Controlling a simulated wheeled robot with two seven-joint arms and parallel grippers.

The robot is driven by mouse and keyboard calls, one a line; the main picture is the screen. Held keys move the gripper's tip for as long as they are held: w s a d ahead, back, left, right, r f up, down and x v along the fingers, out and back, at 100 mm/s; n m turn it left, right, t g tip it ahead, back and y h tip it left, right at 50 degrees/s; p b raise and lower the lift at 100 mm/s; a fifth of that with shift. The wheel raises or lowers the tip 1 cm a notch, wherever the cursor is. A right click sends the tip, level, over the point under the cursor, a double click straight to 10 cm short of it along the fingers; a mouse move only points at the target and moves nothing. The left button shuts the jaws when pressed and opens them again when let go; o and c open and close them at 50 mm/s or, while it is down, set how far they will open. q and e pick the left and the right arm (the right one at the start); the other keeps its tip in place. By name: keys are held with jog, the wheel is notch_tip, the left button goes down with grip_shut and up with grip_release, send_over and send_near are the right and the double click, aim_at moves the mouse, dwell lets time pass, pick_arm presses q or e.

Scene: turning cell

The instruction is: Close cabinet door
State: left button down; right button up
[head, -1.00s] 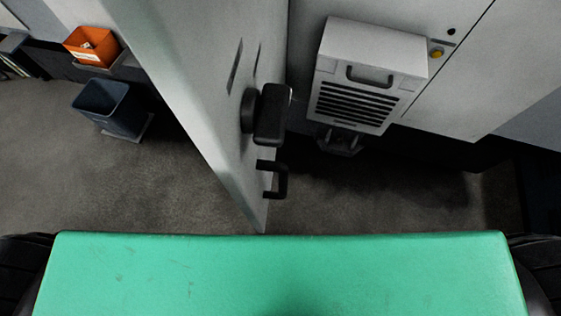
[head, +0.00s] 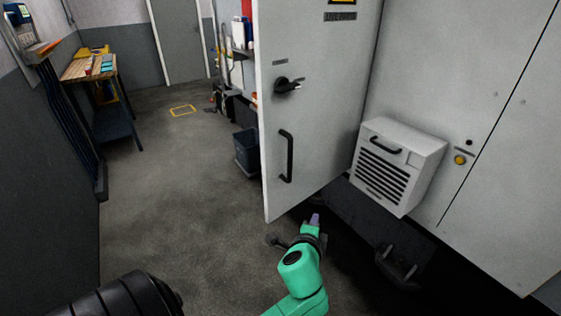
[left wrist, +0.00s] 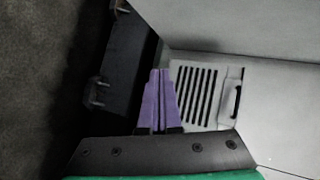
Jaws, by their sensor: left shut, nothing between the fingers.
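The cabinet door (head: 300,120) is a tall light-grey panel in the head view. It stands open, swung out from the grey machine cabinet (head: 440,75). Its face carries a black latch knob (head: 287,86) and a black bar handle (head: 286,157). My left gripper (head: 315,219), with purple fingers on a green arm, is low, by the door's bottom edge and below the handle. Whether it touches the door I cannot tell. In the left wrist view its fingers (left wrist: 158,100) are together and empty, with the louvred vent box (left wrist: 197,98) beyond. My right gripper is out of view.
The vent box (head: 397,165) juts from the cabinet right of the door. A dark blue bin (head: 247,150) stands on the floor behind the door. A wooden workbench (head: 90,66) is at the far left. Open floor (head: 180,190) lies left of the door.

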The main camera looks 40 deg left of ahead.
aim_at(276, 130)
pick_arm(q)
jog(key=s+a+r+n+t+y, duration=0.1)
jog(key=s+a+r+y, duration=0.25)
jog(key=r, duration=0.65)
jog(key=s+a+r+n+t+y, duration=0.15)
jog(key=s+r, duration=0.25)
jog(key=r, duration=0.6)
jog(key=shift+m, duration=0.25)
jog(key=p+x, duration=0.1)
jog(key=x, duration=0.3)
jog(key=s+a+p+x, duration=0.1)
jog(key=x, duration=0.3)
jog(key=a+p+x, duration=0.1)
jog(key=x, duration=0.3)
jog(key=shift+a, duration=0.15)
jog(key=shift+a+f, duration=0.1)
jog(key=shift+a, duration=0.35)
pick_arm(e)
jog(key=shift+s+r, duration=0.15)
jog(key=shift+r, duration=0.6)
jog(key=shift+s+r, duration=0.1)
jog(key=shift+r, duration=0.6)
